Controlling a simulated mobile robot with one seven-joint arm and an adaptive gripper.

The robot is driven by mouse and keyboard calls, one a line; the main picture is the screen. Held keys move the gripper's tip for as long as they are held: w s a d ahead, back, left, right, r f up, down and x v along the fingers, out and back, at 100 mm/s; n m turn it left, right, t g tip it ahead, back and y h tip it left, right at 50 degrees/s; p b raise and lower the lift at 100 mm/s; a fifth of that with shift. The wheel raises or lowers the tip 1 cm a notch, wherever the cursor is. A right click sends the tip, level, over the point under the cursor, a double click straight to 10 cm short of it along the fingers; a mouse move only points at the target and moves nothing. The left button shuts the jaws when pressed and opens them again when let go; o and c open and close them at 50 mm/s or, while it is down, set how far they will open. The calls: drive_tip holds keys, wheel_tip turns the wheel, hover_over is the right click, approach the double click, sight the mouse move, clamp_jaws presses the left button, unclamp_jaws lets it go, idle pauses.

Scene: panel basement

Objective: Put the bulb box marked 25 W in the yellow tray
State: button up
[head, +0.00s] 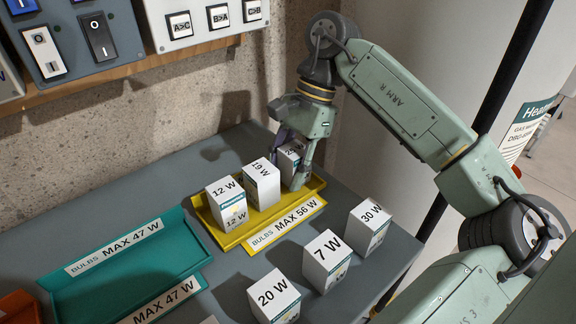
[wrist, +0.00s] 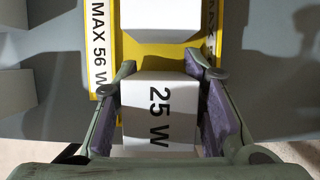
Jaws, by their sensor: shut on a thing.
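The bulb box marked 25 W (wrist: 159,112) is white and sits between the fingers of my gripper (wrist: 160,95), which is shut on it. In the head view my gripper (head: 297,160) is at the right end of the yellow tray (head: 234,239), and the 25 W box (head: 288,158) is partly hidden by a finger. The box is over or in that end; I cannot tell whether it touches the tray floor. The boxes marked 12 W (head: 226,203) and 19 W (head: 262,184) stand in the tray, left of it. The tray's label reads MAX 56 W.
Boxes marked 30 W (head: 368,228), 7 W (head: 326,261) and 20 W (head: 274,297) stand on the grey table in front of the yellow tray. A teal tray (head: 128,268) labelled MAX 47 W lies to the left. Switch panels (head: 75,40) are on the wall behind.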

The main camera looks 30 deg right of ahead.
drive_tip(key=shift+f, duration=0.2)
drive_tip(key=o, duration=0.9)
drive_tip(key=shift+c, duration=0.2)
drive_tip(key=shift+r, duration=0.2)
drive_tip(key=v, duration=1.2)
